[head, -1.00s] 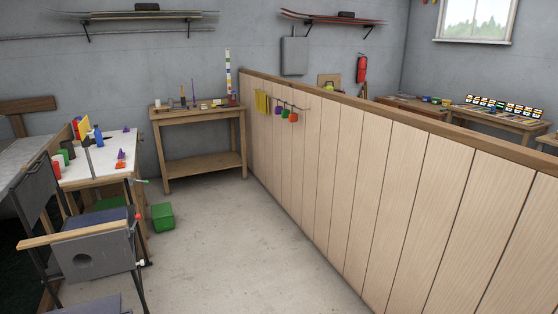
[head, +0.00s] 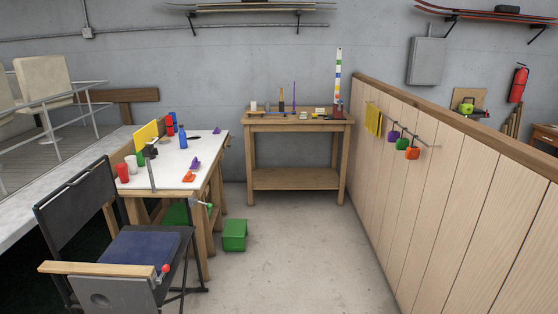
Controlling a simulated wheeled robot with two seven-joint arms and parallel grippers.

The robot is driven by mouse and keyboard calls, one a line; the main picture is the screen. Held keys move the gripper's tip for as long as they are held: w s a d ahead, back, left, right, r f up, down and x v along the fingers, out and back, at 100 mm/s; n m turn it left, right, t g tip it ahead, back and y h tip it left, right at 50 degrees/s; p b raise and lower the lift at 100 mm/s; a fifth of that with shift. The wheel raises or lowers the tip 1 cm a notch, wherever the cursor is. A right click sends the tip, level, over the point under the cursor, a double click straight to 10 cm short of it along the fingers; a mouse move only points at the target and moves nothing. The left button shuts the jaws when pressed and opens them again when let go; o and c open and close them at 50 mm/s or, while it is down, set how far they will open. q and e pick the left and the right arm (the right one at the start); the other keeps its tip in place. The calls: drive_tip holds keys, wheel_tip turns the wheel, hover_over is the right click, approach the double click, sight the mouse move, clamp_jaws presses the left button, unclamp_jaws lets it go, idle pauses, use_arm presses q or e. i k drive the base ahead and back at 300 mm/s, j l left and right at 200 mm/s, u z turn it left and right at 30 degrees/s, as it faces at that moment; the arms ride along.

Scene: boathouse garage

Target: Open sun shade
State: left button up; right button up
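I cannot make out a sun shade in the head view. A white-topped table (head: 173,165) stands at the left with cups, bottles and small coloured things on it. I cannot tell what either belongs to. Neither of my grippers is in view.
A dark folding chair (head: 155,244) with a wooden armrest stands front left. A green box (head: 235,235) sits on the floor near a wooden workbench (head: 296,126). A wooden partition (head: 428,180) runs along the right. The concrete floor (head: 290,260) between is clear.

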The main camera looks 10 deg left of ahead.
sight(143, 137)
drive_tip(key=i+u, duration=0.7)
drive_tip(key=u, duration=0.25)
drive_tip(key=i+l+u, duration=0.2)
drive_tip(key=i+u, duration=0.25)
drive_tip(key=i+l+z, duration=0.15)
drive_tip(key=i+l, duration=0.45)
drive_tip(key=i, duration=0.05)
